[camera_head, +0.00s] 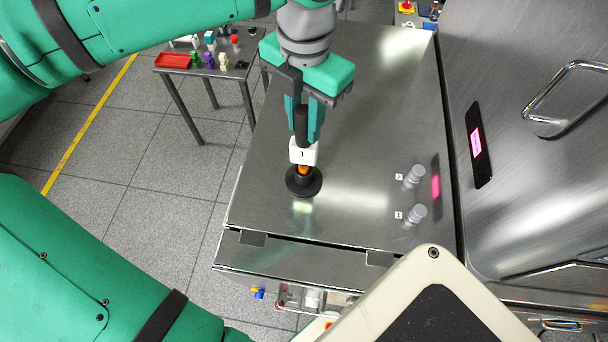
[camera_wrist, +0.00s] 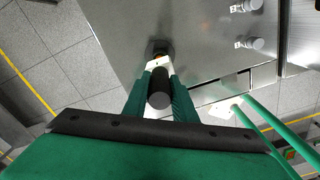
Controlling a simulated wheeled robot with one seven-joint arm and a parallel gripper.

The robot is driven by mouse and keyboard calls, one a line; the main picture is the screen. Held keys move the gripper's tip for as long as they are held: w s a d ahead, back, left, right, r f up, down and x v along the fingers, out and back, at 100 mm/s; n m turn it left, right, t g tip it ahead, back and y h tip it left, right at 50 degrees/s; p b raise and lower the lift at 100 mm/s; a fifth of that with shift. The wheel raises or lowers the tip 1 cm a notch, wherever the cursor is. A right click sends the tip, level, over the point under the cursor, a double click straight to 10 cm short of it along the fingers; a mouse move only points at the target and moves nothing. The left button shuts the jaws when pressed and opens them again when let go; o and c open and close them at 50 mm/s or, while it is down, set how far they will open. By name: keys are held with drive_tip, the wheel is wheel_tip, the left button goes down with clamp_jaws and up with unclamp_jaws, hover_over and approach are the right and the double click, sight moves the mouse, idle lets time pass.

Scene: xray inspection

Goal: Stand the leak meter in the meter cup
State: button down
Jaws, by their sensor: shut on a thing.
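The leak meter is a white block with a black upright handle and an orange lower tip (camera_head: 303,152); it also shows in the wrist view (camera_wrist: 158,88). My gripper (camera_head: 303,125) is shut on its black handle and holds it upright. The meter cup (camera_head: 304,187) is a black round cup with a wide base on the steel table. The orange tip is right at the cup's mouth; I cannot tell how far it is inside. In the wrist view the cup (camera_wrist: 158,47) is mostly hidden behind the meter.
The steel table top (camera_head: 350,200) is mostly clear around the cup. Two grey knobs (camera_head: 413,176) with small number labels stand at the right, near a steel cabinet (camera_head: 530,120). A side table with a red tray (camera_head: 172,60) and small coloured objects stands at the back left.

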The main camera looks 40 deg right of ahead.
drive_tip(key=shift+f, duration=0.55)
idle(0.5)
drive_tip(key=c, duration=1.4)
unclamp_jaws()
wheel_tip(320, 180, up, 11)
drive_tip(key=shift+f, duration=0.1)
drive_tip(key=shift+w, duration=0.1)
